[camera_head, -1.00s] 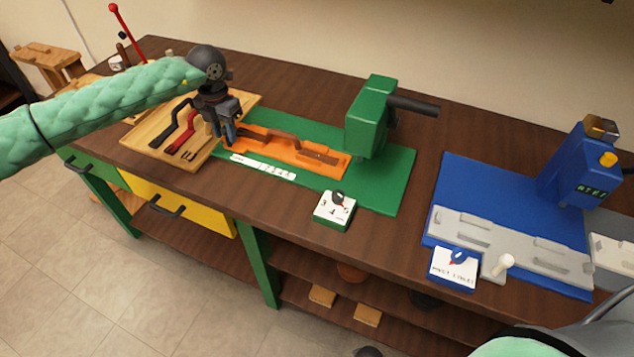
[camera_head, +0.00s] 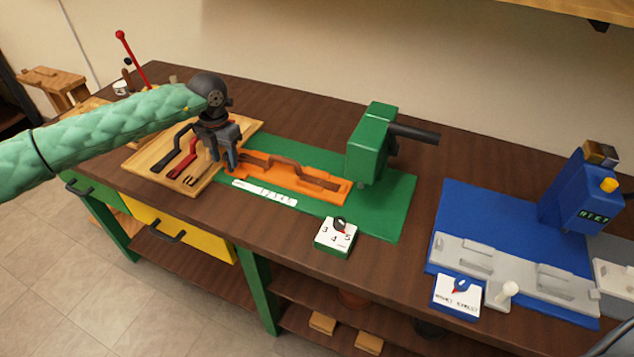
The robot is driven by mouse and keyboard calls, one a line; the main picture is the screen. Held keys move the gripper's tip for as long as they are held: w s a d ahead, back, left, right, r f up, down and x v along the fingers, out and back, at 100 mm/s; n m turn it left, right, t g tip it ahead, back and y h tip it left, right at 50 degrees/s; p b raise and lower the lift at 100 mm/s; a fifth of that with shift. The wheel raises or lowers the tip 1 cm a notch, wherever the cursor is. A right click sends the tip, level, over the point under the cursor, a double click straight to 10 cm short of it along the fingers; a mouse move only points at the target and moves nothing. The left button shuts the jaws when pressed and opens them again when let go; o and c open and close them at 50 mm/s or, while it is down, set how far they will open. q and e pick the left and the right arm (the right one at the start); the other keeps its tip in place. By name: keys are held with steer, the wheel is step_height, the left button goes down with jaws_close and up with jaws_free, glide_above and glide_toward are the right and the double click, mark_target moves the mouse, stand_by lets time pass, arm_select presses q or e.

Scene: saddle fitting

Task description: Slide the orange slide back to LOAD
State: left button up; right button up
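The orange slide (camera_head: 318,187) lies on the green base plate (camera_head: 388,218), left of the green press head (camera_head: 370,147). My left gripper (camera_head: 224,164) points down at the slide's left end. Its two dark fingers show slightly apart, but whether they touch or hold part of the slide is hidden at this size. A white scale strip (camera_head: 264,193) with numbers runs along the slide's front side; its left-hand lettering is too small to read. My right gripper is out of view.
A wooden tray (camera_head: 140,162) with dark and red bent bars stands left of the slide. A dial box (camera_head: 335,237) sits in front of the green plate. A blue station (camera_head: 455,205) with grey fixtures stands to the right. Bare brown bench lies between them.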

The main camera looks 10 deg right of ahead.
arm_select(q)
steer(key=shift+d+r+p, duration=0.1)
steer(key=shift+r+p, duration=0.4)
steer(key=shift+r, duration=2.5)
